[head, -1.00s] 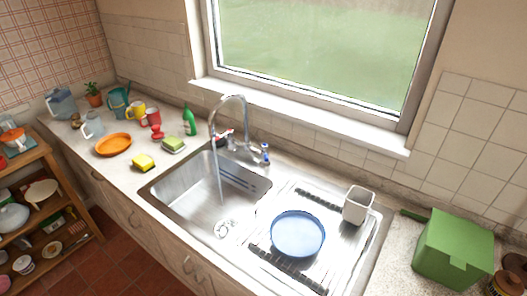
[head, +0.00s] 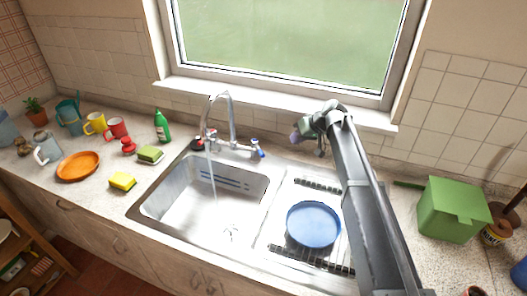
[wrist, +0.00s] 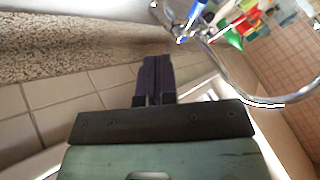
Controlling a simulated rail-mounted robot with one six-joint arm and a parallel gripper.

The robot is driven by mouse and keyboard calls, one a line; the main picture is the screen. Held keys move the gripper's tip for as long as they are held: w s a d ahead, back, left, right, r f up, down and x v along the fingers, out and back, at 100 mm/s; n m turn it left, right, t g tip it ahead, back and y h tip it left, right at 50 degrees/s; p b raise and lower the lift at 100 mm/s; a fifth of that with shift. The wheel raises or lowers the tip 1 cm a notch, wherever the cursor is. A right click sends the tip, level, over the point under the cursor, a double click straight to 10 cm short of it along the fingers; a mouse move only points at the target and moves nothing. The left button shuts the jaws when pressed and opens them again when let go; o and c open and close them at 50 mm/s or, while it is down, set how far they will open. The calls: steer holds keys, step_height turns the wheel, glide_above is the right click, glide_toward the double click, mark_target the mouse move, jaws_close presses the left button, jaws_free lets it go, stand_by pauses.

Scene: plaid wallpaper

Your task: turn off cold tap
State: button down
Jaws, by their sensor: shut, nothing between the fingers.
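The cold tap (head: 257,147) has a blue-marked handle at the right of the chrome faucet (head: 232,118). A thin stream of water (head: 212,175) runs from the spout into the left basin of the sink (head: 160,207). My gripper (head: 295,136) is right of the cold tap, above the back of the drainer, apart from it. In the wrist view, the purple fingers (wrist: 157,78) are shut together and empty. The blue tap handle (wrist: 197,10) shows near the top there, beyond the fingertips. The red-marked hot tap (head: 197,144) is at the faucet's left.
A blue plate (head: 313,223) lies on the drainer beneath my arm. A green box (head: 452,209) stands on the right counter. A green bottle (head: 161,126), sponges and cups stand left of the sink. The window sill (head: 270,106) runs behind the faucet.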

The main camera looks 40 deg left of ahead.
mark_target(258, 149)
steer(key=s+a+f+b, duration=0.5)
steer(key=a+f+b, duration=0.1)
steer(key=a+b, duration=0.1)
steer(key=shift+a+f, duration=0.4)
steer(key=shift+d, duration=0.1)
